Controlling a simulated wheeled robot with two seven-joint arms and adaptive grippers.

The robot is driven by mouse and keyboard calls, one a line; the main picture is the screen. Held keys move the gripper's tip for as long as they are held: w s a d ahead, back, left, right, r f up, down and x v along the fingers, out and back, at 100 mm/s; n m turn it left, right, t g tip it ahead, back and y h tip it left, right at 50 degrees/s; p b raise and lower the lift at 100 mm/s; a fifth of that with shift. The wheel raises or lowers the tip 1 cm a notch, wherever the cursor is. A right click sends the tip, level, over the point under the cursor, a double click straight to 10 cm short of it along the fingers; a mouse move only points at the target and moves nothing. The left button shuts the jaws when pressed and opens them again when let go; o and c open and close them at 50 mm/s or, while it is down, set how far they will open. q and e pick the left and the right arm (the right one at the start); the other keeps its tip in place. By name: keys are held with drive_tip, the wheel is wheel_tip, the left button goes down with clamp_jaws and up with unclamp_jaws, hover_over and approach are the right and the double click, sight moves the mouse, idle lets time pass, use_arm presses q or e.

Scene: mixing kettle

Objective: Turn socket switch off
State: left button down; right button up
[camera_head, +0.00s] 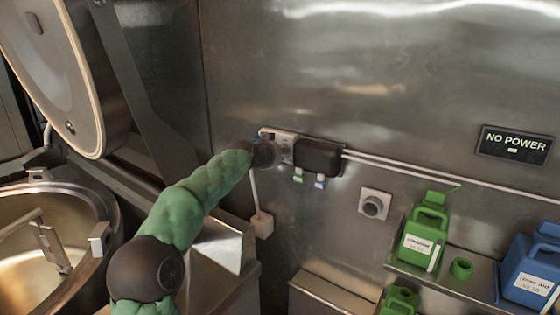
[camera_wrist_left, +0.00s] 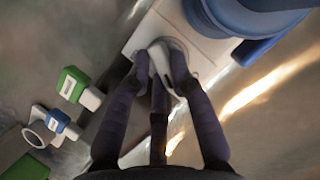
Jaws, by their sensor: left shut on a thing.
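The socket unit (camera_head: 284,142) is on the steel wall at the centre of the head view. My left gripper (camera_head: 265,153) is up against it and hides part of its front. In the left wrist view, the fingers of my left gripper (camera_wrist_left: 161,70) are closed around the pale knob of the socket switch (camera_wrist_left: 178,48) on a white plate (camera_wrist_left: 142,38). The fingers cover most of the knob, so its exact setting is hard to read. A blue plug (camera_wrist_left: 238,18) sits beside it. My right gripper is not in view.
A dark box (camera_head: 318,157) adjoins the socket, with green and blue tags below. A "NO POWER" sign (camera_head: 515,144) is on the wall at right. Green (camera_head: 423,236) and blue (camera_head: 532,272) jugs stand on a shelf. An open kettle (camera_head: 50,250) is at left.

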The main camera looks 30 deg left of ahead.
use_arm(q)
drive_tip(key=shift+a+r+n+g+h, duration=0.15)
drive_tip(key=shift+n+g+h, duration=0.15)
drive_tip(key=shift+n+h, duration=1.15)
drive_tip(key=shift+n, duration=0.25)
drive_tip(key=c, duration=1.4)
unclamp_jaws()
drive_tip(key=shift+o, duration=0.2)
drive_tip(key=v, duration=1.2)
